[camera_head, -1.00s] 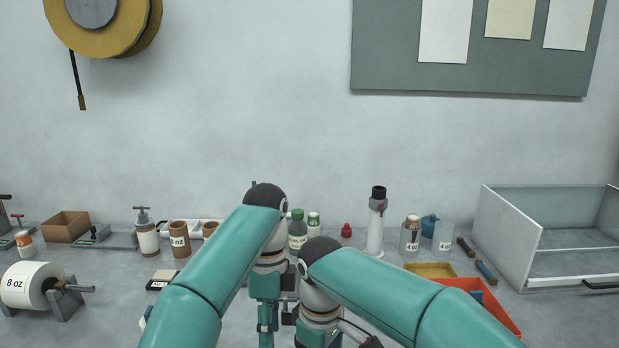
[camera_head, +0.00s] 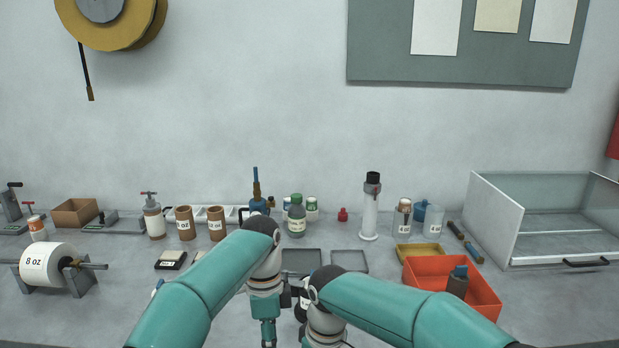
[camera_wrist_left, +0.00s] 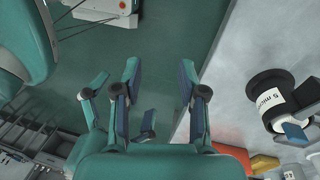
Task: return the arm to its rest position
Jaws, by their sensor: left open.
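My left arm (camera_head: 205,285) comes in from the left in the head view. Its gripper (camera_head: 268,335) hangs down near the bottom edge, partly cut off. In the left wrist view my left gripper (camera_wrist_left: 158,95) is open with nothing between its fingers. My right arm (camera_head: 410,305) comes in from the right and bends at the bottom middle. Its gripper is out of the head view.
A black spool labelled micron (camera_wrist_left: 272,100) stands right of the left fingers in the wrist view. Grey trays (camera_head: 349,262), bottles and brown cups (camera_head: 217,232) line the bench. A labelled roll (camera_head: 42,265) stands left.

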